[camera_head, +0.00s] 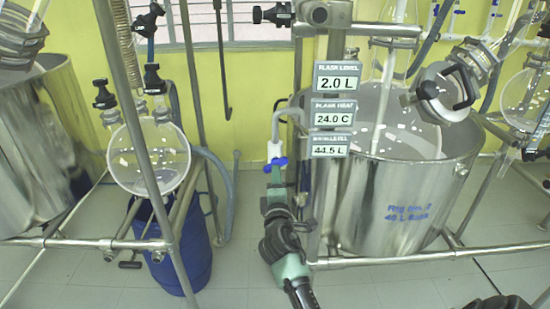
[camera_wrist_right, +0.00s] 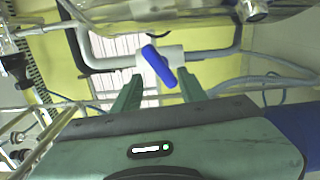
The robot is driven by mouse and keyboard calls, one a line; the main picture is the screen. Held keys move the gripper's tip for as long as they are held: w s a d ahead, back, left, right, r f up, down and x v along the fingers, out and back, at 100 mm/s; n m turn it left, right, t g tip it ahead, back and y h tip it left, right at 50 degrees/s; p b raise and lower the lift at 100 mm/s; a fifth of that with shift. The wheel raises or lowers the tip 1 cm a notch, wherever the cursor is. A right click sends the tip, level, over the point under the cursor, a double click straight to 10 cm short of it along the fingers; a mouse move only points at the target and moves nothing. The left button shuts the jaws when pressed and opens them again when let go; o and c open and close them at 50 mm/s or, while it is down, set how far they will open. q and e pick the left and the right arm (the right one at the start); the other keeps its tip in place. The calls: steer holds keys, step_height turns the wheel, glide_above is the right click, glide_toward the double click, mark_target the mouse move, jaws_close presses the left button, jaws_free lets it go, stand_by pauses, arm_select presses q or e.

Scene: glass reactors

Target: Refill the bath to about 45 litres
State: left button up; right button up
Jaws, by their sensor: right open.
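The steel bath (camera_head: 408,215) stands right of centre in the head view, lettered as a 40 L bath. Three readouts hang at its left: flask level 2.0 L, flask heat 24.0 C and a lowest level readout (camera_head: 329,151) of 44.5 L. A white water tap with a blue handle (camera_head: 276,164) sits left of the bath. My right gripper (camera_head: 277,184) is just below the handle. In the right wrist view the blue handle (camera_wrist_right: 158,66) lies slantwise across the white pipe. The open fingers (camera_wrist_right: 160,88) stand to either side, with no clear contact.
A round glass flask (camera_head: 405,120) hangs in the bath. To the left are another glass flask (camera_head: 148,158), a blue drum (camera_head: 180,250) and a second steel bath (camera_head: 42,160). Steel frame rails (camera_head: 400,258) run low around the bath. Floor shows between the rigs.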

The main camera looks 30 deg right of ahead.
steer(key=w+d+n, duration=0.1)
steer(key=w, duration=0.1)
steer(key=w+d+n+p, duration=0.1)
steer(key=w+n, duration=0.1)
steer(key=w+d+n, duration=0.2)
steer(key=shift+w, duration=0.35)
arm_select(q)
step_height(320, 180, up, 2)
steer(key=shift+w+r, duration=0.1)
steer(key=shift+w, duration=0.05)
arm_select(e)
jaws_close()
